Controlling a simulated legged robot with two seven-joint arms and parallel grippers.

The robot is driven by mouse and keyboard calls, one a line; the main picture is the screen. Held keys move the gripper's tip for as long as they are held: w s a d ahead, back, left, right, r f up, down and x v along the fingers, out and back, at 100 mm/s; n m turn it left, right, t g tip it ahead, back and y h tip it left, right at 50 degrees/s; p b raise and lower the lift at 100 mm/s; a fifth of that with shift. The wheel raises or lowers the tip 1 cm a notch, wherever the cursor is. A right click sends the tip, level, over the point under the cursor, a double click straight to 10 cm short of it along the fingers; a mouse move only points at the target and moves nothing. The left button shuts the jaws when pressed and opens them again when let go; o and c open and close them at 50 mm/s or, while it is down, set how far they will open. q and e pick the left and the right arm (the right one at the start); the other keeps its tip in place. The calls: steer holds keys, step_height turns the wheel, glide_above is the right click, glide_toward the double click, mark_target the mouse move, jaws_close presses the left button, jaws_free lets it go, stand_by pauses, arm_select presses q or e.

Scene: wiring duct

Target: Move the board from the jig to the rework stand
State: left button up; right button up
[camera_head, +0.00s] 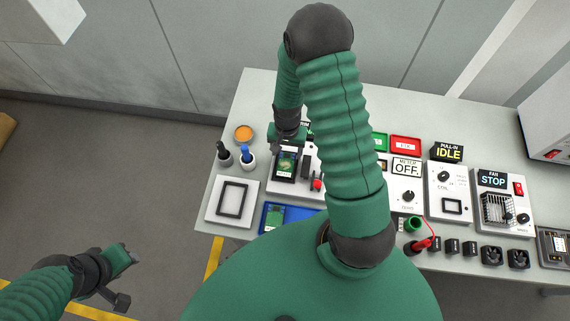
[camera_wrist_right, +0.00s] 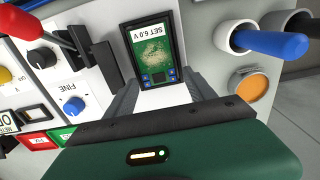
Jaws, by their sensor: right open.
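The board (camera_wrist_right: 152,50) is green with a "SET 6.0 V" label and sits in a black frame on a white unit, apparently the jig (camera_head: 311,162). The board also shows in the head view (camera_head: 286,163). My right gripper (camera_head: 287,149) is open over the near end of the board in the wrist view (camera_wrist_right: 158,92), its grey fingers apart with nothing clearly held. A white plate with an empty black square frame, probably the rework stand (camera_head: 214,211), lies to the left. My left gripper (camera_head: 121,277) hangs off the table at lower left; its jaws are unclear.
A blue tray (camera_head: 294,211) with another green board stands in front of the jig. Blue (camera_head: 248,162) and black (camera_head: 224,157) handled tools stand in holders near an orange dish (camera_head: 244,133). Instrument boxes fill the right; my right arm hides part of the middle.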

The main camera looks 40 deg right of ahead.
mark_target(287, 156)
steer(key=shift+s+d+f, duration=0.1)
steer(key=shift+f, duration=0.1)
steer(key=shift+f+b, duration=0.5)
stand_by(0.3)
stand_by(0.3)
steer(key=c, duration=1)
steer(key=shift+r+p, duration=1.9)
steer(key=shift+r, duration=0.15)
step_height(287, 156, up, 3)
steer(key=p, duration=0.2)
steer(key=shift+r+p, duration=0.1)
steer(key=shift+p, duration=0.3)
